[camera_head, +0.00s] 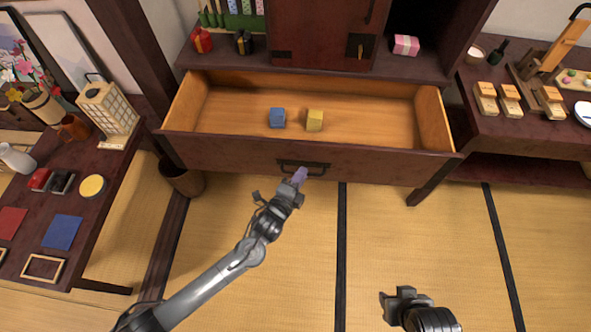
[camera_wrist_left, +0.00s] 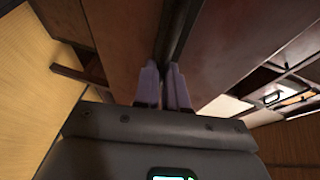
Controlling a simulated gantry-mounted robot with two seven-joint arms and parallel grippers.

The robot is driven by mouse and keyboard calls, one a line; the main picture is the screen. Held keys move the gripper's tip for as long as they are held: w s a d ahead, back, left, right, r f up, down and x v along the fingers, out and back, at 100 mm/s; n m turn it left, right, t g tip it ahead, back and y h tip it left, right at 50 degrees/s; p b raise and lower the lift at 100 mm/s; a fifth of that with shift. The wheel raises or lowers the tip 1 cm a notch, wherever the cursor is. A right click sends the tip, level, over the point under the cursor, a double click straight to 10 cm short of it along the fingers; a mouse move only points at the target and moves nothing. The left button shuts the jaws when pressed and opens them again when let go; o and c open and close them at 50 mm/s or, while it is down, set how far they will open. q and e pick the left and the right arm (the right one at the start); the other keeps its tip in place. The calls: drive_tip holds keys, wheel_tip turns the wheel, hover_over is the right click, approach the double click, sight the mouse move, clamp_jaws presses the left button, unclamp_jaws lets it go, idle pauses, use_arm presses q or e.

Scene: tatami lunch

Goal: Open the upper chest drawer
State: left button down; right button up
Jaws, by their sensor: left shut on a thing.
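The upper chest drawer (camera_head: 240,152) stands pulled out from the dark chest in the head view, with its wooden inside in sight. A blue cube (camera_head: 277,117) and a yellow cube (camera_head: 314,120) lie in it. Its dark bar handle (camera_head: 318,168) is on the front panel. My left gripper (camera_head: 298,176) is at the left part of this handle, shut on it. In the left wrist view the pale fingers (camera_wrist_left: 165,85) close around the dark bar (camera_wrist_left: 177,35). My right gripper (camera_head: 390,300) is low in the head view, away from the chest; its fingers are not clear.
A low table (camera_head: 100,205) with a paper lantern (camera_head: 106,108) stands on the left. A dark table (camera_head: 505,130) with wooden stands is on the right. A bin (camera_head: 183,180) stands by the drawer's left end. The tatami floor before the drawer is clear.

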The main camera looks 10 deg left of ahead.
use_arm(q)
drive_tip(key=c, duration=1.2)
unclamp_jaws()
drive_tip(key=shift+s, duration=0.1)
drive_tip(key=p+v, duration=0.3)
drive_tip(key=v, duration=0.7)
drive_tip(key=shift+s+p, duration=0.25)
drive_tip(key=shift+p, duration=0.15)
drive_tip(key=shift+a+r, duration=0.1)
drive_tip(key=shift+a, duration=0.05)
